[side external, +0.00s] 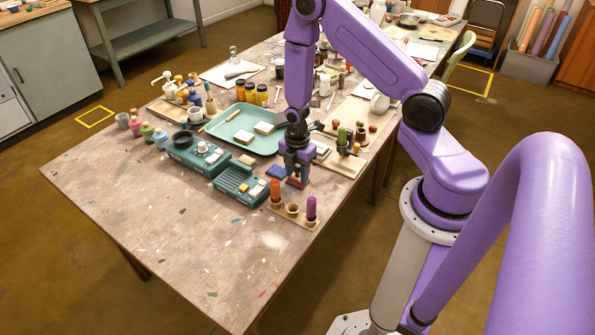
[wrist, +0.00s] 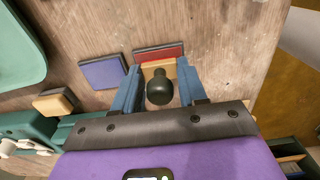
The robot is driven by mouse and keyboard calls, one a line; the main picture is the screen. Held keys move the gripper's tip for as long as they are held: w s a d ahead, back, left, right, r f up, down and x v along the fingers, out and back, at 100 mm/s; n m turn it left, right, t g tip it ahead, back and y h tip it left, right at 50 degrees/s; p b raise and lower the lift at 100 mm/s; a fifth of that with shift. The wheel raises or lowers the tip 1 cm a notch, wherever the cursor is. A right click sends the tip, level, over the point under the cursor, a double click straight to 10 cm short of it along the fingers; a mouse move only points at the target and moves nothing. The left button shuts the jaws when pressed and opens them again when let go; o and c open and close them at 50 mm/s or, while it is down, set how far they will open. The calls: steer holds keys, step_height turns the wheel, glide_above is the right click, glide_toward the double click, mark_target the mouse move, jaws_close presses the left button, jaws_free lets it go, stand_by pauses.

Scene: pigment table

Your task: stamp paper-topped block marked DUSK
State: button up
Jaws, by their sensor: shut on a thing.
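My gripper (wrist: 157,78) is shut on a stamp (wrist: 159,88) with a round black knob and a pale wooden base. In the side view my gripper (side external: 297,172) hangs low over the near part of the table. The stamp's base overlaps a red ink pad (wrist: 160,53); I cannot tell whether they touch. The red pad also shows in the side view (side external: 296,183). A blue ink pad (wrist: 104,71) lies just left of it. Pale-topped blocks (side external: 264,128) (side external: 243,137) sit in the green tray (side external: 222,122). No DUSK mark is legible.
Green devices (side external: 197,153) (side external: 240,187) stand left of my gripper, with a tan-topped block (wrist: 55,102) nearby. A wooden holder (side external: 293,214) with orange and purple cylinders is close in front. A board with small stamps (side external: 345,160) lies right. The table's left front is mostly clear.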

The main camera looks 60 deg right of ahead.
steer(key=shift+r, duration=3.45)
glide_toward(319, 145)
steer(key=shift+f, duration=2.8)
steer(key=shift+f, duration=0.6)
step_height(319, 145, up, 7)
